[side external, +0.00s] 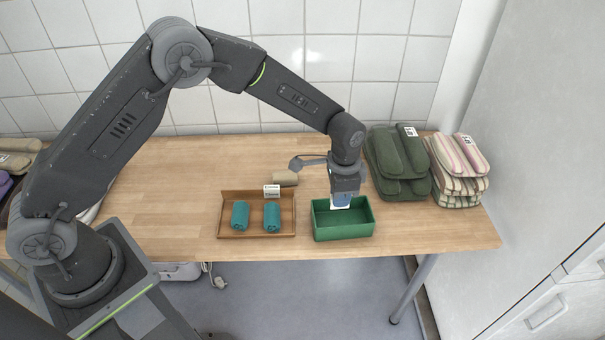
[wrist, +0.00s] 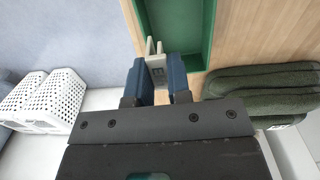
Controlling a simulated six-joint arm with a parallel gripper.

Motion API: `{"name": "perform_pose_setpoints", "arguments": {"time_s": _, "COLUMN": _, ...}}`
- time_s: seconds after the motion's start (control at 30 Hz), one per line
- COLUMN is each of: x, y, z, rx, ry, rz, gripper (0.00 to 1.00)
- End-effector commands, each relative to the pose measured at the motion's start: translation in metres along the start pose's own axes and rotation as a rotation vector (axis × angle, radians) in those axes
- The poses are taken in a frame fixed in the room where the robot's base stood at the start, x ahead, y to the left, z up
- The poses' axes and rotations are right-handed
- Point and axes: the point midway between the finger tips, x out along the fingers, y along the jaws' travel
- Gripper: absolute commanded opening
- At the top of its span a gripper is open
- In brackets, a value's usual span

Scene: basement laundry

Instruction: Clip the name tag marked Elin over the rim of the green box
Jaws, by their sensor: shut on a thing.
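The green box (side external: 343,233) stands open and empty-looking near the table's front edge, right of the wooden tray. In the wrist view its floor and walls (wrist: 207,30) show at the top. My gripper (side external: 341,203) points down over the box. Its blue fingers (wrist: 159,80) are shut on a white name tag (wrist: 156,64). The tag also shows below the fingers in the side view (side external: 339,207). Its two prongs point toward a box wall; I cannot tell whether they touch or straddle the rim. The name on the held tag is not readable.
A wooden tray (side external: 256,236) holds two teal rolls (side external: 240,215). Dark green folded textiles (side external: 398,165) and striped ones (side external: 458,172) stand right. White baskets (wrist: 42,100) show in the wrist view.

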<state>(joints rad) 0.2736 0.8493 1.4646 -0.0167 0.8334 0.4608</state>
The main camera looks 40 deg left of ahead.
Motion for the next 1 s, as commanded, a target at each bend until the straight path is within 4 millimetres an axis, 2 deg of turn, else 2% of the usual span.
{"name": "perform_pose_setpoints", "arguments": {"time_s": 0.1, "x": 0.002, "y": 0.016, "z": -0.013, "rx": -0.003, "ry": 0.0, "rz": 0.001, "gripper": 0.0}}
{"name": "perform_pose_setpoints", "arguments": {"time_s": 0.2, "x": 0.002, "y": 0.022, "z": -0.017, "rx": -0.006, "ry": -0.001, "rz": 0.002, "gripper": 0.0}}
{"name": "perform_pose_setpoints", "arguments": {"time_s": 0.67, "x": 0.004, "y": 0.022, "z": -0.017, "rx": -0.007, "ry": -0.001, "rz": 0.003, "gripper": 0.0}}
{"name": "perform_pose_setpoints", "arguments": {"time_s": 1.0, "x": 0.027, "y": 0.021, "z": -0.017, "rx": -0.007, "ry": -0.001, "rz": 0.003, "gripper": 0.0}}
